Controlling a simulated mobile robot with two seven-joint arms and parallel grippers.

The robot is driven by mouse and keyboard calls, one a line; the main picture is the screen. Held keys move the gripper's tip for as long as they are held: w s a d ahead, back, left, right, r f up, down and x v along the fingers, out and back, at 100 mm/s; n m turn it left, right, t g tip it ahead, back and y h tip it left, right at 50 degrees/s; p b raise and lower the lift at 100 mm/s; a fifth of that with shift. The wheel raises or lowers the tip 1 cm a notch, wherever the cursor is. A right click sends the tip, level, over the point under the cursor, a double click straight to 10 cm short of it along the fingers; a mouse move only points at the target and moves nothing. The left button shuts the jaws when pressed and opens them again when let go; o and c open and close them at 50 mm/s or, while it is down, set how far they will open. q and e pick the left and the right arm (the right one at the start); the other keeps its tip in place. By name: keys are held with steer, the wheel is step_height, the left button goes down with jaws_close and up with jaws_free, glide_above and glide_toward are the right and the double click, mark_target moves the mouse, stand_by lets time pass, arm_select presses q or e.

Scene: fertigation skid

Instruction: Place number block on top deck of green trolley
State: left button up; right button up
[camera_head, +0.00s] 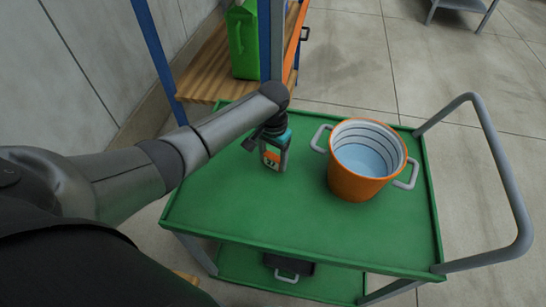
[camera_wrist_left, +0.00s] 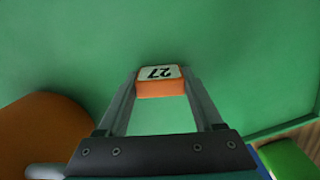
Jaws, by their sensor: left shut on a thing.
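The number block (camera_wrist_left: 160,88) is orange with a white face marked 27, seen between my left fingertips in the left wrist view. My left gripper (camera_head: 273,160) is shut on the number block and points down over the top deck (camera_head: 250,215) of the green trolley. The block also shows small in the head view (camera_head: 270,162), close to the deck. I cannot tell whether it touches the deck. Green deck surface (camera_wrist_left: 230,50) fills most of the left wrist view around the block. My right gripper is not in view.
An orange bucket (camera_head: 350,185) with grey handles stands on the deck, right of my left gripper. A grey push handle (camera_head: 515,210) rises at the trolley's right. A wooden shelf (camera_head: 210,78) with a green canister (camera_head: 243,45) stands behind. The deck's front left is clear.

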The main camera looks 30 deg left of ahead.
mark_target(273, 157)
arm_select(q)
steer(key=o, duration=1.5)
steer(key=shift+f, duration=0.15)
steer(key=shift+c, duration=0.2)
step_height(273, 157, up, 12)
steer(key=p, duration=0.3)
steer(key=shift+r, duration=0.2)
